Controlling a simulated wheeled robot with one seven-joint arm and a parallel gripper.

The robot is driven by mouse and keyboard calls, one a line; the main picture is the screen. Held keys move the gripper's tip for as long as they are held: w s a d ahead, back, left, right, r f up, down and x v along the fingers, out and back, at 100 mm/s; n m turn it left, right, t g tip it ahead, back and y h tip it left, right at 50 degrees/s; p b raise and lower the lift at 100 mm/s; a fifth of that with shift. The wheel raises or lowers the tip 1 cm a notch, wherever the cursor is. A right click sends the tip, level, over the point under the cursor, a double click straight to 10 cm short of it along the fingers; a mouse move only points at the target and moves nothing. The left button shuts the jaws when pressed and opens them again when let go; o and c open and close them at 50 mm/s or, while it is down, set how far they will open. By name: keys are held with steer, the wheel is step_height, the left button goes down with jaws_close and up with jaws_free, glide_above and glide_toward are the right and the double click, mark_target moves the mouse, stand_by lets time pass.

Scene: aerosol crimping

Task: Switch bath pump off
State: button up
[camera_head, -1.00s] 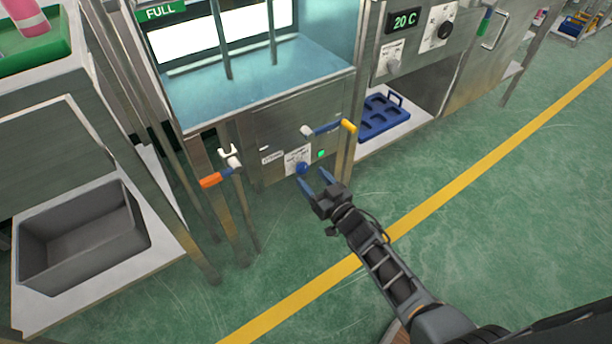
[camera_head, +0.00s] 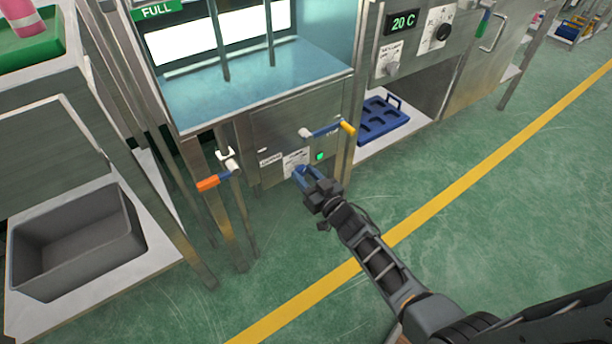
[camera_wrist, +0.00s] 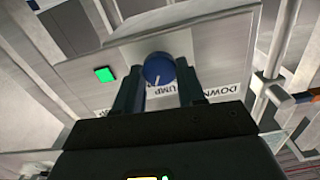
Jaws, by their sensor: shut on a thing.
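The bath pump switch is a round blue knob (camera_wrist: 158,70) with a white pointer line, on a steel panel (camera_head: 275,130) below the water bath. In the wrist view it sits between the fingertips of my gripper (camera_wrist: 160,84), which is shut on it. In the head view my gripper (camera_head: 306,178) reaches the panel from the lower right and hides most of the knob. A green lamp (camera_head: 320,156) is lit beside the knob; it also shows in the wrist view (camera_wrist: 105,75). The label by the knob is partly covered.
A yellow-ended valve handle (camera_head: 346,128) sticks out just above the lamp, and an orange-ended handle (camera_head: 208,184) is to the left. A steel post (camera_head: 345,165) stands right of the panel. A grey bin (camera_head: 75,240) is at left.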

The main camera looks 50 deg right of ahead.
steer(key=c, duration=0.3)
steer(key=n+b, duration=0.2)
steer(key=n, duration=0.4)
steer(key=shift+f+n, duration=0.1)
steer(key=shift+n, duration=0.2)
steer(key=n+b, duration=0.2)
steer(key=n, duration=0.3)
steer(key=shift+n, duration=0.3)
stand_by(0.4)
steer(key=o, duration=1)
steer(key=shift+o, duration=0.2)
steer(key=p+v, duration=0.1)
steer(key=v, duration=0.6)
steer(key=shift+s+a, duration=0.2)
steer(key=shift+s, duration=0.2)
